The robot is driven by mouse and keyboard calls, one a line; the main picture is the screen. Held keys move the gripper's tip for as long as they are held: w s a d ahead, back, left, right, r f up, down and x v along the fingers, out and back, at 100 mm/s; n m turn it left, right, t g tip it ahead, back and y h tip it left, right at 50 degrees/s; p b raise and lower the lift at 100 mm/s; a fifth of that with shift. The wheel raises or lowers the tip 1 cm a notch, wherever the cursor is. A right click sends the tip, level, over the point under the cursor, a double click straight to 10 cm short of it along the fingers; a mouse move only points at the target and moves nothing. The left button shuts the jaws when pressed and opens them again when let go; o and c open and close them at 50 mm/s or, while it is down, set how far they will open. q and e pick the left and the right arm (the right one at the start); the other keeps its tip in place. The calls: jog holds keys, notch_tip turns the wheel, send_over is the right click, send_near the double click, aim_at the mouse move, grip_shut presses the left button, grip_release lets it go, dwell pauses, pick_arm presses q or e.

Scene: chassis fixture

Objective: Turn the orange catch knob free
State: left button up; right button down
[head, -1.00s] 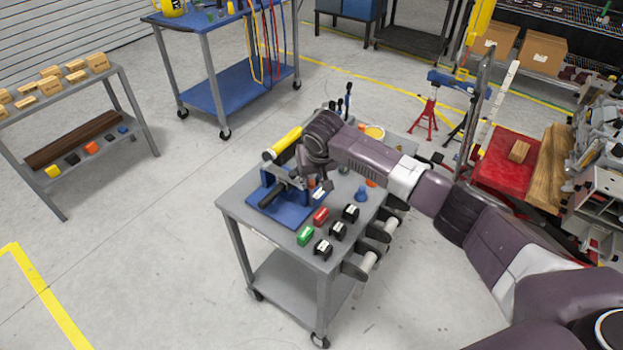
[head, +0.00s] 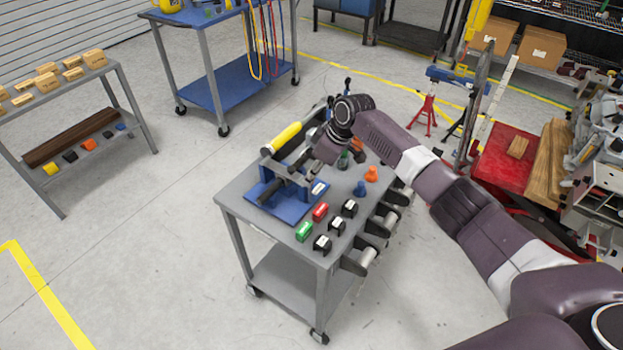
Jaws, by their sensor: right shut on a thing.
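The blue fixture (head: 290,209) sits on the grey cart, with a grey and dark clamp body on its base and a yellow handle (head: 286,136) slanting up behind. My right gripper (head: 309,172) reaches down to the fixture from the upper right and is shut there. The catch knob at its fingertips is hidden by the gripper and fixture parts. A separate orange knob-shaped piece (head: 371,174) stands on the cart to the right of the gripper, apart from it. My left gripper is out of view.
A blue piece (head: 360,188) and a green one (head: 343,161) stand near the orange piece. Red (head: 320,211), green (head: 303,231) and several black blocks (head: 322,244) lie along the cart's front right. The cart's front left top is bare (head: 240,193).

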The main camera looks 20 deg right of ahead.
jog(key=n+b, duration=0.2)
jog(key=b, duration=0.1)
jog(key=n+g+y+b, duration=0.1)
jog(key=n+b, duration=0.1)
jog(key=n, duration=0.1)
jog(key=shift+w+f+g+b, duration=0.2)
jog(key=shift+g+b, duration=0.1)
jog(key=shift+b, duration=0.1)
jog(key=shift+r+n+g+b, duration=0.2)
jog(key=shift+n+g+b, duration=0.3)
jog(key=shift+n+b, duration=0.65)
jog(key=shift+d, duration=0.1)
jog(key=c, duration=1.7)
grip_release()
jog(key=shift+c, duration=0.2)
jog(key=shift+r, duration=0.1)
jog(key=v, duration=1.1)
jog(key=shift+d+r, duration=0.2)
jog(key=shift+r, duration=0.15)
jog(key=shift+s+f, duration=0.1)
jog(key=shift+s, duration=0.05)
